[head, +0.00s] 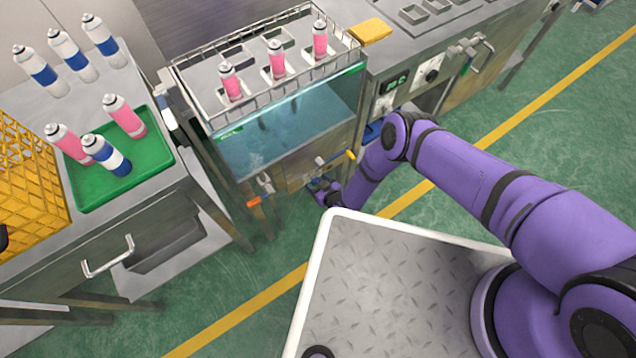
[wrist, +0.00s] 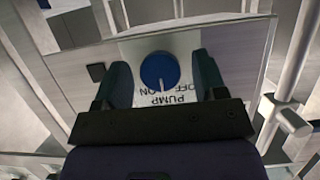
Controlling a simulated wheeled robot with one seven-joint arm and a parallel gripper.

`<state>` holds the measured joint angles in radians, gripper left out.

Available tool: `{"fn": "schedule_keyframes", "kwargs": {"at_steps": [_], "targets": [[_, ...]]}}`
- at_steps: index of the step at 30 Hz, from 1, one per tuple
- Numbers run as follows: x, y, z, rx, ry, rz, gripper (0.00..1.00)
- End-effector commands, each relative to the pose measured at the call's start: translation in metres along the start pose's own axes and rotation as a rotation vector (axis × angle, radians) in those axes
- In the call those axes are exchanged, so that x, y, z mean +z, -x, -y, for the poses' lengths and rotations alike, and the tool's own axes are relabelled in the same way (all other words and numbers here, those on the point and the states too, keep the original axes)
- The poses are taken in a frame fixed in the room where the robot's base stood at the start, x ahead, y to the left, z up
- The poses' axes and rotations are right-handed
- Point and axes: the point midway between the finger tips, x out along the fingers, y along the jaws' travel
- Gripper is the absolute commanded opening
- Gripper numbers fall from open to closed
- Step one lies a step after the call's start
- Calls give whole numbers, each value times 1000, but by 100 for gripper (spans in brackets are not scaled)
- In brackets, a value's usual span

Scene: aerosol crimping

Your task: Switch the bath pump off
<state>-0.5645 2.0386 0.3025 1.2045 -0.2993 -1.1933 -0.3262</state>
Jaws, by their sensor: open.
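The pump switch is a round blue knob (wrist: 160,70) with a white pointer mark on its lower part in the wrist view. It sits on a white plate lettered PUMP, OFF and ON, which appears upside down. I cannot tell for sure which word the mark points to. My gripper (wrist: 164,82) is open, with one dark finger on each side of the knob; I cannot tell whether they touch it. In the head view my gripper (head: 325,192) is low at the front of the water bath (head: 290,130), and the knob is hidden there.
A wire-railed rack with several pink cans (head: 277,60) stands over the bath. Valves and pipes (head: 265,185) are left of my gripper. In the wrist view a metal pipe (wrist: 290,75) runs close on the right. A green tray (head: 160,165) holds cans at left.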

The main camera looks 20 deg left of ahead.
Motion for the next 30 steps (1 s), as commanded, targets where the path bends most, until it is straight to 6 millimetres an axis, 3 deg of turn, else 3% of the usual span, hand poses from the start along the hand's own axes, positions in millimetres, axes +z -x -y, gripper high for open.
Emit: {"fn": "schedule_keyframes", "kwargs": {"at_steps": [2,3,9,20,30], "targets": [[0,0,0,0,0,0,65],[0,0,0,0,0,0,60],[0,0,0,0,0,0,15],[0,0,1,20,54,0,16],[0,0,2,104,259,-1,16]]}}
